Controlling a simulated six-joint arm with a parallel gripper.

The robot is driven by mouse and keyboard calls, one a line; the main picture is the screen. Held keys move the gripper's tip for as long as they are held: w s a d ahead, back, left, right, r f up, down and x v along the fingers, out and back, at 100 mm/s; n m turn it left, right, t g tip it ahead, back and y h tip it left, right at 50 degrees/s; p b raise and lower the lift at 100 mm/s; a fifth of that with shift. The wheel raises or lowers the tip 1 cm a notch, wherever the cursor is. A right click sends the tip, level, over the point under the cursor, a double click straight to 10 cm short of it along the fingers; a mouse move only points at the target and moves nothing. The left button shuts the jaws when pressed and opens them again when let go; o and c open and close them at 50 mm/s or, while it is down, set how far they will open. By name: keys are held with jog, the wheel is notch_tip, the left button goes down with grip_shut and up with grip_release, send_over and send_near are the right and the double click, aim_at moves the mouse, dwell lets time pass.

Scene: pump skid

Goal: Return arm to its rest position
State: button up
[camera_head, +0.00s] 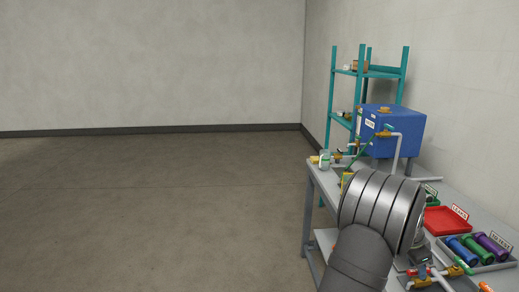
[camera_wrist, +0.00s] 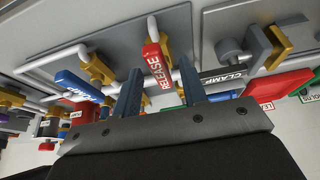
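My arm (camera_head: 375,215) shows in the head view as grey links reaching over the near part of the workbench (camera_head: 309,215). No held object shows.
Pipes, brass valves and a black CLAMP lever (camera_wrist: 223,77) crowd the gripper; a blue lever (camera_wrist: 77,86) is at left. The bench carries a blue tank (camera_head: 395,132), red bin (camera_head: 447,221) and coloured cylinders (camera_head: 475,250). A teal shelf (camera_head: 331,100) stands behind. Floor at left is clear.

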dwell(0.3)
jog(key=v, duration=1.8)
jog(key=x, duration=1.8)
jog(key=shift+s, duration=0.1)
jog(key=n, duration=0.1)
jog(key=n+t, duration=0.1)
jog(key=shift+s+n, duration=0.4)
jog(key=v, duration=1.7)
jog(key=s+d+f+n+g+h, duration=0.1)
jog(key=s+d+f+h, duration=0.1)
jog(key=d+f, duration=0.2)
jog(key=d, duration=0.3)
jog(key=shift+s+d+f+h, duration=0.3)
jog(key=shift+d, duration=0.1)
